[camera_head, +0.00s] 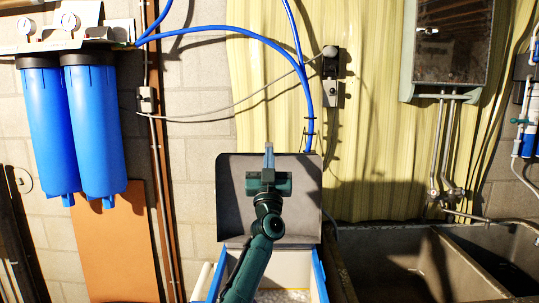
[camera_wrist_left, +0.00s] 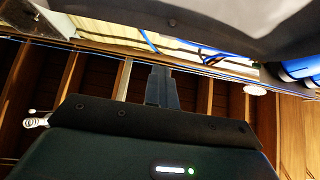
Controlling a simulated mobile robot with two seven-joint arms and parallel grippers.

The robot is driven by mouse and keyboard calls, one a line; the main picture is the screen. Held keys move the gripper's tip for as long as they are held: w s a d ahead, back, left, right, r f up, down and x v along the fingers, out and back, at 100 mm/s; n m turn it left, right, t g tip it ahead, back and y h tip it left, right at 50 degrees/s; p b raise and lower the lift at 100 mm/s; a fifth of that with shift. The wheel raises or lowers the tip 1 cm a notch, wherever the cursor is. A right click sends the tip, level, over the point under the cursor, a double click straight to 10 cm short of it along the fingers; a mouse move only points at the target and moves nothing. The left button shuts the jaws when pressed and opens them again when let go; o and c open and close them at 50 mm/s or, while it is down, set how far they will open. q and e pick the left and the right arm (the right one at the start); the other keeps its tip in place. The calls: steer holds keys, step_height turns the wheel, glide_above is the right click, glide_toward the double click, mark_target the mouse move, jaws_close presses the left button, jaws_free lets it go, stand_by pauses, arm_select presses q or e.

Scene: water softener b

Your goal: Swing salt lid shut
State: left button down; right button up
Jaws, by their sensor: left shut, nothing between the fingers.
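The salt lid (camera_head: 304,195) is a dark grey panel standing raised at the back of the softener cabinet (camera_head: 319,275) in the head view. The open cabinet below has blue side edges and a pale inside, partly hidden by my left arm. My left gripper (camera_head: 269,150) is in front of the lid in the picture, with its fingers pointing up near the lid's top edge. The fingers are shut and empty, and also show in the left wrist view (camera_wrist_left: 161,82). I cannot tell whether the gripper touches the lid. My right gripper is out of view.
A stone double sink (camera_head: 405,262) stands close to the right of the cabinet. Blue filter housings (camera_head: 95,130) hang on the wall at left. A blue hose (camera_head: 309,110) runs down behind the lid. An orange-brown board (camera_head: 118,245) leans at left.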

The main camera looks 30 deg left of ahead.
arm_select(q)
steer(key=shift+s+d+f+p, duration=0.3)
steer(key=shift+s+d+p, duration=0.1)
steer(key=shift+s, duration=0.25)
steer(key=shift+s+d+f+p, duration=0.25)
steer(key=shift+s+p, duration=0.1)
steer(key=shift+s, duration=0.25)
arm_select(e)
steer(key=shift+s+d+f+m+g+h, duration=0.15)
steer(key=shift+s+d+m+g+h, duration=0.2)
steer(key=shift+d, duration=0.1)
arm_select(q)
steer(key=c, duration=2.1)
jaws_free()
steer(key=shift+c, duration=0.2)
steer(key=o, duration=0.5)
steer(key=shift+c, duration=0.2)
steer(key=shift+f, duration=0.1)
steer(key=b+v, duration=0.2)
steer(key=v, duration=1.1)
steer(key=shift+b, duration=0.4)
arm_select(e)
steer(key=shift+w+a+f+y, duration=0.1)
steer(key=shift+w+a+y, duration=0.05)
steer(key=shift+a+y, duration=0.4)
